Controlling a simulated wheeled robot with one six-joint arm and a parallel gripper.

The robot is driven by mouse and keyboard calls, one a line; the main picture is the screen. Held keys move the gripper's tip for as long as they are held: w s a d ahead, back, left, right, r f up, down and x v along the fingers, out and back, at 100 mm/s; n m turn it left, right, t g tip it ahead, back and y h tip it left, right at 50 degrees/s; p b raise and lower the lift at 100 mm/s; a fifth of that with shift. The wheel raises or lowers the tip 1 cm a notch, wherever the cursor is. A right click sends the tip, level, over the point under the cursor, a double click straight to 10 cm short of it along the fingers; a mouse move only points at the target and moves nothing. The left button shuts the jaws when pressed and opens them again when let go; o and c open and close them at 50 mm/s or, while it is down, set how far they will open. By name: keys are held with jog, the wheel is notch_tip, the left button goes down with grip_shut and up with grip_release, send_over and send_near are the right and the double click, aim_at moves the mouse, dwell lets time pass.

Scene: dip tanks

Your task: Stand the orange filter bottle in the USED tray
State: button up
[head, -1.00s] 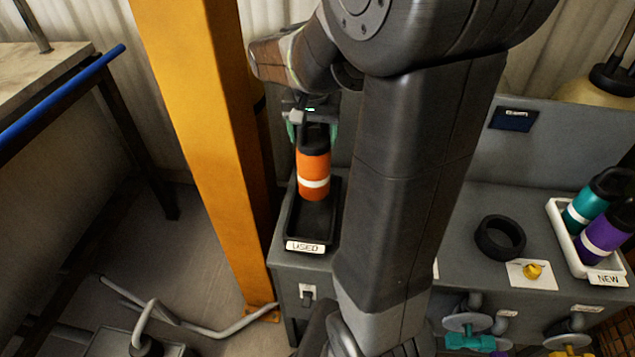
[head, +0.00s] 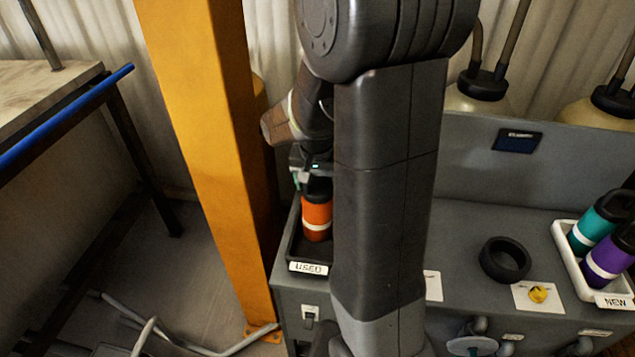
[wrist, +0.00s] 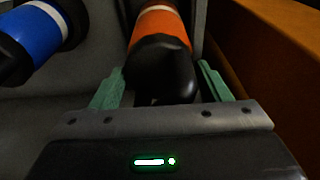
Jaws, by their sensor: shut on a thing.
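The orange filter bottle (head: 317,217), with a white band and black cap, is upright at the black USED tray (head: 292,246). Its base is low within the tray's outline; I cannot tell whether it touches the floor of the tray. My gripper (head: 314,178) is above it, shut on its black cap. In the wrist view, the green fingers of my gripper (wrist: 160,82) lie on either side of the cap of the orange filter bottle (wrist: 160,28). My arm hides the right part of the tray in the head view.
A blue bottle (wrist: 42,38) shows left of the orange one in the wrist view. A yellow post (head: 205,150) stands close left of the tray. At right are a black ring (head: 504,260) and a white NEW tray (head: 565,262) with teal (head: 598,225) and purple (head: 612,258) bottles.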

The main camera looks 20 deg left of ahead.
jog(key=o, duration=1.8)
jog(key=shift+o, duration=0.2)
jog(key=shift+r, duration=0.6)
notch_tip(320, 180, up, 11)
jog(key=s, duration=0.1)
jog(key=shift+s+d, duration=0.2)
jog(key=shift+s, duration=0.2)
